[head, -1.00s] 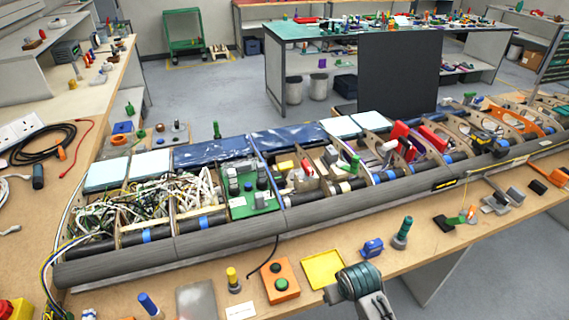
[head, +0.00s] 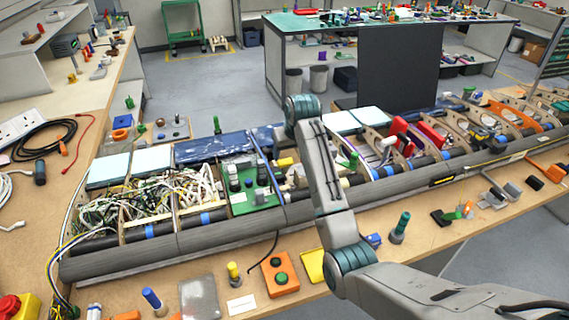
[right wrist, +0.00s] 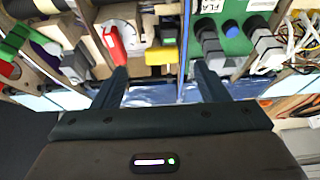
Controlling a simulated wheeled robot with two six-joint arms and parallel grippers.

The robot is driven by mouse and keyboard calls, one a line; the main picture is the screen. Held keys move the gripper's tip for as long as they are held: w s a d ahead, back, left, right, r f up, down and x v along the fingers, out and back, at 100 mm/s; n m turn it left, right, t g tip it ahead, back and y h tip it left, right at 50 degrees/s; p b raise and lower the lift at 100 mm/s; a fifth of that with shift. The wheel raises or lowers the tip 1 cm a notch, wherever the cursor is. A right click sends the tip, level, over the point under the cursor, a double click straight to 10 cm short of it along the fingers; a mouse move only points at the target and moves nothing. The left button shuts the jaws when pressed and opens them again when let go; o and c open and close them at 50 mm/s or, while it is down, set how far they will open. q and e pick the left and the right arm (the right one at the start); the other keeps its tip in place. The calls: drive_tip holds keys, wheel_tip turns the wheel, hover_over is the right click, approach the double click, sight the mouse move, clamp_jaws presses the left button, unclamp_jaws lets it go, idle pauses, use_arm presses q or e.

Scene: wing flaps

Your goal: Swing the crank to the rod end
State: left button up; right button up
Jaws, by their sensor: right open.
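My right gripper shows in the right wrist view (right wrist: 162,80), with two dark fingers spread apart and nothing between them. Beyond the fingertips, inside an open wing bay, are a red lever-like part (right wrist: 115,46) beside a pale rounded plate, and a yellow block (right wrist: 160,55). The red part may be the crank; I cannot tell for sure, nor pick out the rod end. In the head view the yellow block (head: 286,162) shows just left of my right arm, which hides the red part and the fingertips. My left gripper is not in view.
The long wing section has a grey leading edge (head: 240,229), ribs, loose wires (head: 160,190) and a green circuit board (head: 248,188). A blue film-covered panel (head: 212,149) lies behind the bays. An orange button box (head: 280,274) and small tools lie along the bench front.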

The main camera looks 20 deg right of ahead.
sight(285, 160)
drive_tip(key=p+x, duration=0.1)
drive_tip(key=x, duration=0.2)
drive_tip(key=p+x, duration=0.1)
drive_tip(key=x, duration=0.2)
drive_tip(key=w+p+x, duration=0.1)
drive_tip(key=x, duration=0.2)
drive_tip(key=shift+w+a+r+p, duration=0.1)
drive_tip(key=shift+a+r+p, duration=0.15)
drive_tip(key=shift+p, duration=0.15)
drive_tip(key=shift+w+f, duration=0.15)
drive_tip(key=shift+f, duration=0.4)
